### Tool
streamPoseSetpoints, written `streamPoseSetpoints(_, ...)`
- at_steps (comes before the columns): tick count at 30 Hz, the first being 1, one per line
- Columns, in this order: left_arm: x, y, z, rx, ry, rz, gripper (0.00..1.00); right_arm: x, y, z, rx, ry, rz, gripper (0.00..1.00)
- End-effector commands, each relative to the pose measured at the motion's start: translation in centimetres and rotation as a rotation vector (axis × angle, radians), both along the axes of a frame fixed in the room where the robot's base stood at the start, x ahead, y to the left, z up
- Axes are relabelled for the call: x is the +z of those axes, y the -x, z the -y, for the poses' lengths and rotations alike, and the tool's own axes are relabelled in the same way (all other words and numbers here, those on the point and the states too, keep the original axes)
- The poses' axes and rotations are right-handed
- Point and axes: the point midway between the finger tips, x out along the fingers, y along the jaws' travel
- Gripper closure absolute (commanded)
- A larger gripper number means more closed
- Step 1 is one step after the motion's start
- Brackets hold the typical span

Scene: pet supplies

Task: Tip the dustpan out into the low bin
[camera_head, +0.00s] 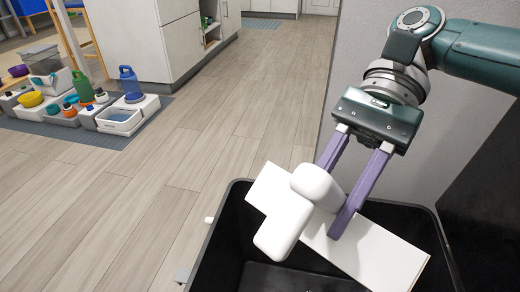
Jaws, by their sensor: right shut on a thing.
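A white dustpan (376,258), made of a flat plate with a thick rounded part on it, hangs above the black low bin (219,225). My right gripper (330,208) comes down from the upper right and its purple fingers are shut on the dustpan, near the rounded part. The dustpan lies at a slant across the bin's opening and hides much of the inside. The visible part of the bin floor is dark, and I cannot tell whether anything lies in it. No loose contents show on the dustpan. My left gripper is not in view.
A grey wall (290,130) stands just behind the bin. Wooden floor (150,200) is clear to the left. Bowls, bottles and white trays stand on a grey mat (93,137) at the far left. A white cabinet (150,40) stands behind.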

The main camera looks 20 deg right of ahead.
Motion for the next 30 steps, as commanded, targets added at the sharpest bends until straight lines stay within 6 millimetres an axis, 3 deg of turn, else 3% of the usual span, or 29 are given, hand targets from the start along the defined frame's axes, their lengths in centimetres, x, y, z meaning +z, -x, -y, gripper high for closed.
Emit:
streamPoseSetpoints(3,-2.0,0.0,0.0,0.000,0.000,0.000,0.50,-0.1,-0.6,0.8,-0.002,-0.046,-0.019,1.00)
streamPoseSetpoints(12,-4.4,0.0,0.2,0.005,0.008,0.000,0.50,0.6,-1.3,2.1,-0.002,-0.105,-0.057,1.00)
streamPoseSetpoints(30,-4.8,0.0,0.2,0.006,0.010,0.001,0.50,1.1,-1.4,2.4,0.001,-0.127,-0.068,1.00)
